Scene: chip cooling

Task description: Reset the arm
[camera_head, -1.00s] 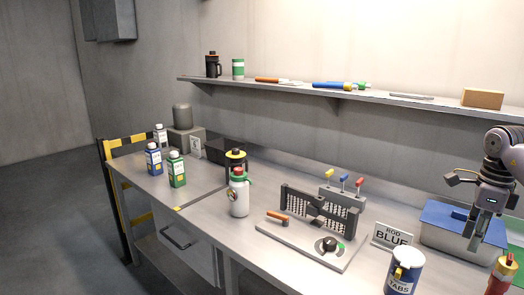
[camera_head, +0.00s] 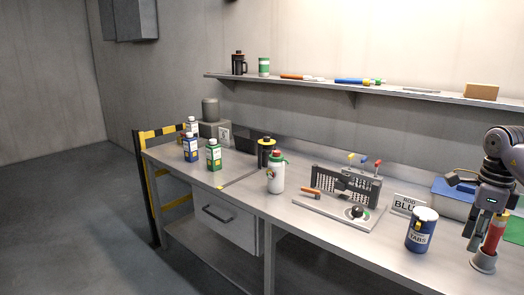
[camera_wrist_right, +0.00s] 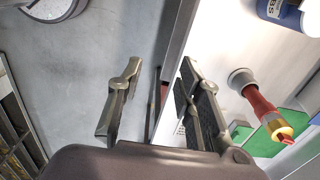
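My right gripper (camera_head: 472,236) hangs at the right of the head view, fingers down, partly in front of a red tool (camera_head: 494,236) on a grey round base. In the right wrist view, its two fingers (camera_wrist_right: 160,105) are apart with nothing between them. My left gripper is not in view.
The bench holds a blue TABS jar (camera_head: 421,232), a BLUE sign (camera_head: 408,205), a blue-lidded bin (camera_head: 452,196), a rack fixture (camera_head: 345,188), a white bottle (camera_head: 275,178) and smaller bottles. A shelf (camera_head: 300,88) runs above. Open floor (camera_head: 75,200) lies left.

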